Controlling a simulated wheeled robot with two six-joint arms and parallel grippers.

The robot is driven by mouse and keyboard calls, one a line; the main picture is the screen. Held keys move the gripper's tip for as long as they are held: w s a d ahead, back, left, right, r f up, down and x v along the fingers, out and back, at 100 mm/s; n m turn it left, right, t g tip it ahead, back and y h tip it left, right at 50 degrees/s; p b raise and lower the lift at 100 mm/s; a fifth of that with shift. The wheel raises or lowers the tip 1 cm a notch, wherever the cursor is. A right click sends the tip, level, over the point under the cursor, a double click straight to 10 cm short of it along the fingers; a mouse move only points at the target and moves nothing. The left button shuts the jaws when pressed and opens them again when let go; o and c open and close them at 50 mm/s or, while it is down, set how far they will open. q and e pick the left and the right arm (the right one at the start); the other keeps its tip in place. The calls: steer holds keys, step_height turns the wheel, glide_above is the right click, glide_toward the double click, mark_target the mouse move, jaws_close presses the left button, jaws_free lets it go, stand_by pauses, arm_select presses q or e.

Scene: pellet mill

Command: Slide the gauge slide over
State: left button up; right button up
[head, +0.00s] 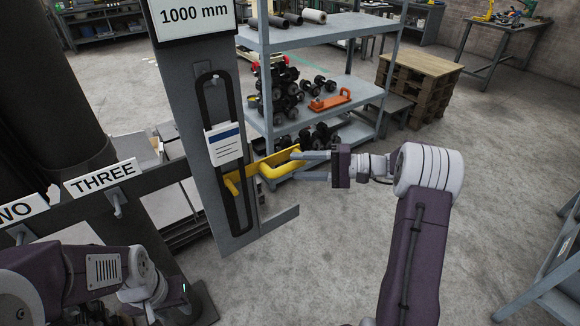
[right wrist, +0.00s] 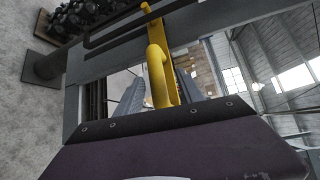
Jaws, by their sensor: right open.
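The yellow gauge slide (head: 283,165) sits on the grey upright panel (head: 228,195) with the dark looped slot, below the 1000 mm sign (head: 194,17). Its bar-like handle sticks out to the right, and a small yellow peg shows on the panel's front. My right gripper (head: 296,164) is open at the handle, coming from the right. In the right wrist view the yellow handle (right wrist: 162,75) stands between my two grey fingers, which are not closed on it. Whether a finger touches it I cannot tell. My left arm shows at lower left, but its fingers are out of view.
Labels reading THREE (head: 103,176) and partly TWO hang on a dark rail at left. A grey shelf (head: 330,32) with black parts and an orange tool stands behind the panel. Stacked pallets (head: 420,85) stand beyond it.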

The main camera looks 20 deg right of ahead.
steer(key=v, duration=0.5)
steer(key=shift+s+d+r, duration=0.1)
steer(key=shift+d, duration=0.1)
